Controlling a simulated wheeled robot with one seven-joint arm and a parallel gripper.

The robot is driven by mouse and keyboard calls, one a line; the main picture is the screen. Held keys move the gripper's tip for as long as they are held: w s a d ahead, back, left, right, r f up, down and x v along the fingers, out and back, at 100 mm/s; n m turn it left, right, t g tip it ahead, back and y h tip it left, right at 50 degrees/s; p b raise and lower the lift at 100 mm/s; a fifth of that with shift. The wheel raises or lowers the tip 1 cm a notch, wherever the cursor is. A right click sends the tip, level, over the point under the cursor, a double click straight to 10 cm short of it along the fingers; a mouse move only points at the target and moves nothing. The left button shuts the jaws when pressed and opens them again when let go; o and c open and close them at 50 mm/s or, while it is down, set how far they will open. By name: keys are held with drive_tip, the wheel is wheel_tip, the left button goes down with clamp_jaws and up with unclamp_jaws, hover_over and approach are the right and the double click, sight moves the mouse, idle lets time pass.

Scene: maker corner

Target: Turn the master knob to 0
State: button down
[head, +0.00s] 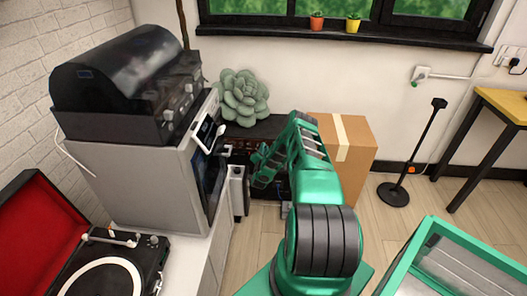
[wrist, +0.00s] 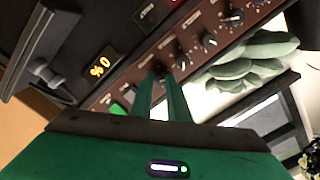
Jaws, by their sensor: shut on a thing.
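A dark reddish control panel (wrist: 196,40) with a row of black knobs fills the upper part of the wrist view. My gripper (wrist: 161,80) is shut on a dark knob (wrist: 160,68) at the near end of the row; the fingers hide most of it, and its label is too small to read. A green lit button (wrist: 122,103) lies left of the fingers.
A succulent (head: 240,97) stands by the panel. A cardboard box (head: 345,155) is right of my arm. A grey machine with a dark hood (head: 130,80) and a turntable (head: 110,270) are at left. Floor is clear near the black stand (head: 395,193).

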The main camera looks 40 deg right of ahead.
drive_tip(key=shift+w+a+f+n, duration=0.1)
drive_tip(key=shift+a+f+n, duration=0.05)
drive_tip(key=shift+n, duration=2.6)
drive_tip(key=shift+a+f+n, duration=0.1)
drive_tip(key=shift+a+n, duration=0.05)
drive_tip(key=shift+n, duration=2.55)
drive_tip(key=shift+w+a+f+n, duration=0.1)
drive_tip(key=shift+a+f+n, duration=0.05)
drive_tip(key=shift+n, duration=2.6)
drive_tip(key=c, duration=1.7)
unclamp_jaws()
drive_tip(key=shift+c, duration=0.2)
drive_tip(key=shift+o, duration=0.3)
drive_tip(key=shift+s+d+r+h, duration=0.1)
drive_tip(key=shift+d+r+h, duration=0.05)
drive_tip(key=shift+d+h, duration=0.15)
drive_tip(key=shift+a, duration=0.1)
